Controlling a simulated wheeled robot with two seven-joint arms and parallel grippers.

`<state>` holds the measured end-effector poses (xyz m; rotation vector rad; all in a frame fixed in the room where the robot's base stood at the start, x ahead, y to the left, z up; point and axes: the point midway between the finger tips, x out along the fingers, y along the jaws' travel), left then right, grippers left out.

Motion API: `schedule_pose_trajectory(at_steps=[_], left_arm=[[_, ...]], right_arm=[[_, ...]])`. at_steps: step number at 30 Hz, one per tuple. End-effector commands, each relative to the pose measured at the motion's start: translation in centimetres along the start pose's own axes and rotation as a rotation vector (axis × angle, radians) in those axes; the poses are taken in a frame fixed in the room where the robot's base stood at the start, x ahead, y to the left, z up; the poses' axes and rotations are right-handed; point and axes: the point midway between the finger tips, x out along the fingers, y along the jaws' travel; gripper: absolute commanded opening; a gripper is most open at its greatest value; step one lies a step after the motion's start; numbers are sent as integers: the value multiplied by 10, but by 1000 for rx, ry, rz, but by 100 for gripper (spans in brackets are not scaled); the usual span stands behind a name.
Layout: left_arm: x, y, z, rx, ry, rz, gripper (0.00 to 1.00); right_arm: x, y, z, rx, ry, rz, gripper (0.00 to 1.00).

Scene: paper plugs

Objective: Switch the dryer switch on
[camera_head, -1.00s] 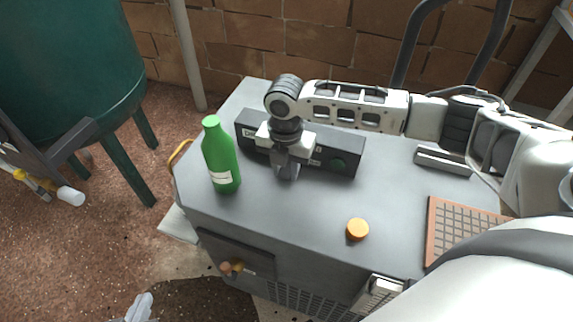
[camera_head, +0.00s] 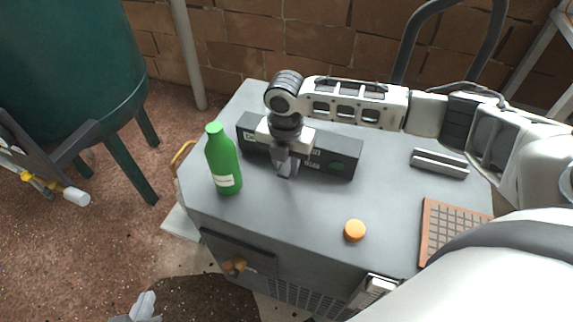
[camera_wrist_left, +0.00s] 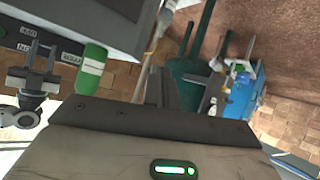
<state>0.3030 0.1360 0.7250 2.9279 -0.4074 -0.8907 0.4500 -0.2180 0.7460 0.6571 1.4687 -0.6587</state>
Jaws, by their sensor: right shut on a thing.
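A long black control box (camera_head: 247,134) with white lettering and a green round button (camera_head: 337,167) lies on the grey cabinet top. My right gripper (camera_head: 287,168) points down at the front middle of this box. It is shut on a small part there, likely the dryer switch, which the fingers hide. In the left wrist view the box (camera_wrist_left: 22,38) shows at upper left, with my right gripper (camera_wrist_left: 33,82) at its labelled face. My left gripper (camera_head: 145,306) is low at the bottom edge, away from the box; its finger gap is unclear.
A green bottle (camera_head: 222,160) stands just left of the box, close to my right gripper. An orange cap (camera_head: 355,230) and a brown grid tray (camera_head: 452,222) lie on the cabinet top (camera_head: 290,215). A dark green tank (camera_head: 70,60) stands at left.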

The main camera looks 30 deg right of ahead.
Motion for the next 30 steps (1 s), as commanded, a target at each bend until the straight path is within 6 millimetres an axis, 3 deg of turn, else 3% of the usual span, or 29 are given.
schedule_pose_trajectory(at_steps=[6, 30], left_arm=[[-2, -1, -10, 10, 6, -4, 0], [-10, -4, -8, 47, -40, -22, 0]], right_arm=[[-10, 1, 2, 2, -5, 3, 16], [-31, 1, -1, -1, 2, 2, 16]])
